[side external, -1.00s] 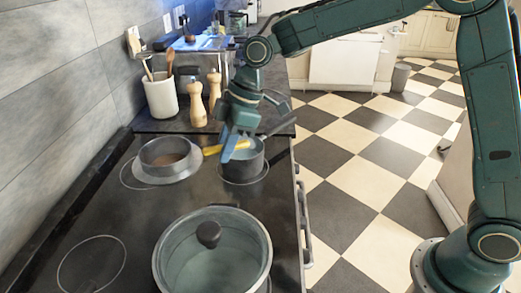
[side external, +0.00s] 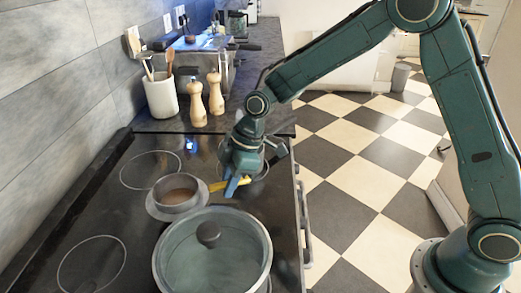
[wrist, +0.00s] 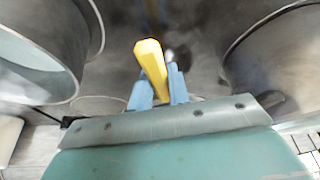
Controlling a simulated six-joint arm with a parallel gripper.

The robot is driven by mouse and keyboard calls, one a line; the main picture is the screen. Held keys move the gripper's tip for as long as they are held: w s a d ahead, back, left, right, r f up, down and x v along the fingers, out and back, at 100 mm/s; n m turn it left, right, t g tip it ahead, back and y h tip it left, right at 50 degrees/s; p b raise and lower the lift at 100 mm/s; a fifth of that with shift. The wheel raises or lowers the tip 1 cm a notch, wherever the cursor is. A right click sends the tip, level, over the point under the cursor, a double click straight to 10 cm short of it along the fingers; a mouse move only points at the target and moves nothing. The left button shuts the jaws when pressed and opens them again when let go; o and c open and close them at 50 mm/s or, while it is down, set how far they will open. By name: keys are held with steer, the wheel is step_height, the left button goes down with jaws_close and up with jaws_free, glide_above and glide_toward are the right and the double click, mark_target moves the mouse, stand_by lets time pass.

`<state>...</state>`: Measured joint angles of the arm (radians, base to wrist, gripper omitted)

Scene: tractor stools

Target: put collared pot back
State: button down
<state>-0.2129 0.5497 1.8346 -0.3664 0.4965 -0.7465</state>
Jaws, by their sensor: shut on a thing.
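The collared pot (side external: 172,197), a grey pot with a wide flat rim and brown contents, stands upright on the black cooktop, just behind the large glass-lidded pot (side external: 212,255). It sits off the empty back-left ring (side external: 150,171). My gripper (side external: 236,186) is low over the cooktop, right of the collared pot, with its blue fingers shut on a yellow bar (side external: 216,186). The bar points left towards the collar; I cannot tell whether it touches. In the wrist view the yellow bar (wrist: 151,62) stands between the blue fingertips (wrist: 160,90).
A small saucepan (side external: 262,172) is mostly hidden behind my gripper. A utensil crock (side external: 161,96) and two wooden mills (side external: 206,100) stand at the back. The front-left ring (side external: 92,264) is clear. The cooktop's right edge drops to the floor.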

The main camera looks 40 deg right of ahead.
steer(key=shift+f, duration=1.2)
steer(key=c, duration=1.3)
jaws_free()
steer(key=v, duration=1.1)
steer(key=shift+r, duration=0.25)
steer(key=shift+d+r, duration=0.15)
steer(key=shift+r, duration=0.25)
steer(key=shift+s+r, duration=0.1)
steer(key=shift+s, duration=0.05)
